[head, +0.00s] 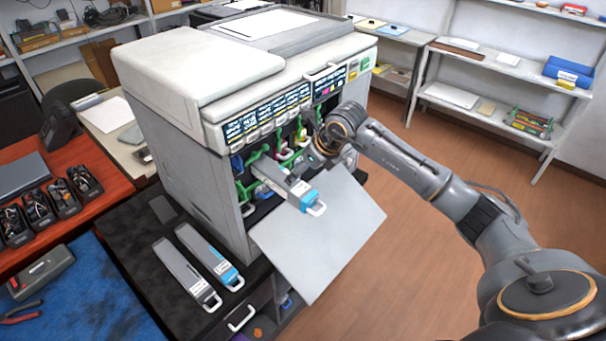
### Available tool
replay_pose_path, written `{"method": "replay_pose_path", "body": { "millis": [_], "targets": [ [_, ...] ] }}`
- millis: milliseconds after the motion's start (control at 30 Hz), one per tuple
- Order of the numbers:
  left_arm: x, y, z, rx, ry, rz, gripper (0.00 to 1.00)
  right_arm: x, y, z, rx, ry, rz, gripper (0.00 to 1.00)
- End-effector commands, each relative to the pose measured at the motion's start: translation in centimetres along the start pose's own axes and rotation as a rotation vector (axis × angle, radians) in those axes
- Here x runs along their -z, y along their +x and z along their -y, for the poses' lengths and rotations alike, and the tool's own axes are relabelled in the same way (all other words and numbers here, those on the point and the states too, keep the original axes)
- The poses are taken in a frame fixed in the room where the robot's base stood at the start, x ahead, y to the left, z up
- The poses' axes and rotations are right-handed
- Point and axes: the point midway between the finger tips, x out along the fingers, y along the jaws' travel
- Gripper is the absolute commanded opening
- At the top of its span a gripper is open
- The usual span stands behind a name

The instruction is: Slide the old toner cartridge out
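A grey toner cartridge (288,186) with a blue label and a white loop handle sticks partway out of the printer's (245,90) open front, tilted down toward the front. Its rear end is hidden inside the bay. My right gripper (322,155) is at the open front, above and to the right of this cartridge. Its fingers are small and dark against the bay, so I cannot tell whether they are open or shut, or whether they touch anything. My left gripper is not in view.
The lowered front door (325,240) extends below the cartridge. Two more cartridges, one plain grey (183,272) and one blue-labelled (208,252), lie on the black table (130,240) left of the door. Colored handles and green levers fill the bay. Floor to the right is clear.

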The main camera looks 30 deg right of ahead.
Motion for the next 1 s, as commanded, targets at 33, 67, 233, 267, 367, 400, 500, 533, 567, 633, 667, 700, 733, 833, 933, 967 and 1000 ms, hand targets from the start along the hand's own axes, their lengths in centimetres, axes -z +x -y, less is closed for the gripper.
{"method": "replay_pose_path", "body": {
  "millis": [33, 67, 233, 267, 367, 400, 500, 533, 567, 633, 667, 700, 733, 833, 933, 967, 1000],
  "targets": [
    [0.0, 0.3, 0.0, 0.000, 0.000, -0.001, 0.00, 0.1, 0.4, 0.1, 0.003, -0.001, -0.002, 0.72],
    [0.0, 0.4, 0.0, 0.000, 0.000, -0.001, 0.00, 0.1, 0.6, 0.1, 0.003, -0.001, -0.002, 0.72],
    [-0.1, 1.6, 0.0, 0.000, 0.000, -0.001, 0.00, 0.3, 2.8, -0.1, -0.002, 0.000, -0.002, 0.72],
    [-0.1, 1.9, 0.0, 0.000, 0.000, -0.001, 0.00, 0.3, 3.2, -0.1, -0.002, 0.000, -0.002, 0.72],
    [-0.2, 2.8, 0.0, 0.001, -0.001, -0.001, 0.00, 0.2, 4.8, -0.1, -0.002, 0.001, 0.000, 0.72],
    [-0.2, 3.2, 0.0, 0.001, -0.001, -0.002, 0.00, 0.3, 5.4, -0.1, -0.002, 0.001, -0.001, 0.72],
    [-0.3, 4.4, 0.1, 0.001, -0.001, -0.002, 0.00, 0.3, 7.0, -0.1, -0.002, 0.001, 0.000, 0.72],
    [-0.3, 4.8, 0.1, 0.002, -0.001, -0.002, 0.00, 0.3, 7.3, -0.1, -0.001, 0.001, 0.001, 0.72],
    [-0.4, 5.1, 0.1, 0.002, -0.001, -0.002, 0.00, 0.3, 7.6, -0.1, -0.001, 0.001, 0.001, 0.72],
    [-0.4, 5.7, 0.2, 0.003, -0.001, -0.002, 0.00, 0.3, 8.4, -0.1, -0.001, 0.001, 0.000, 0.72],
    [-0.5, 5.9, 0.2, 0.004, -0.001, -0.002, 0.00, 0.3, 8.6, -0.1, -0.001, 0.001, 0.000, 0.72],
    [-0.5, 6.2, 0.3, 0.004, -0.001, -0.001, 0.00, 0.2, 8.9, -0.1, -0.002, 0.001, 0.001, 0.72],
    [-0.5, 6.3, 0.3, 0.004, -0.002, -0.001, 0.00, 0.2, 9.0, -0.1, -0.002, 0.001, 0.001, 0.72],
    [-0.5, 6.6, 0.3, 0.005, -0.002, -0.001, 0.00, 0.1, 9.4, -0.1, -0.002, 0.001, 0.000, 0.72],
    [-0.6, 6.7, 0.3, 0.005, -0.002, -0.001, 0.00, 0.1, 9.5, -0.1, -0.002, 0.001, 0.000, 0.72],
    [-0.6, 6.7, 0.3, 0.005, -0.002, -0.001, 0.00, 0.1, 9.6, -0.1, -0.002, 0.001, -0.001, 0.72],
    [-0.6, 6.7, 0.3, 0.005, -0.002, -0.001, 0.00, 0.1, 9.5, -0.1, -0.002, 0.001, -0.001, 0.72]
  ]
}}
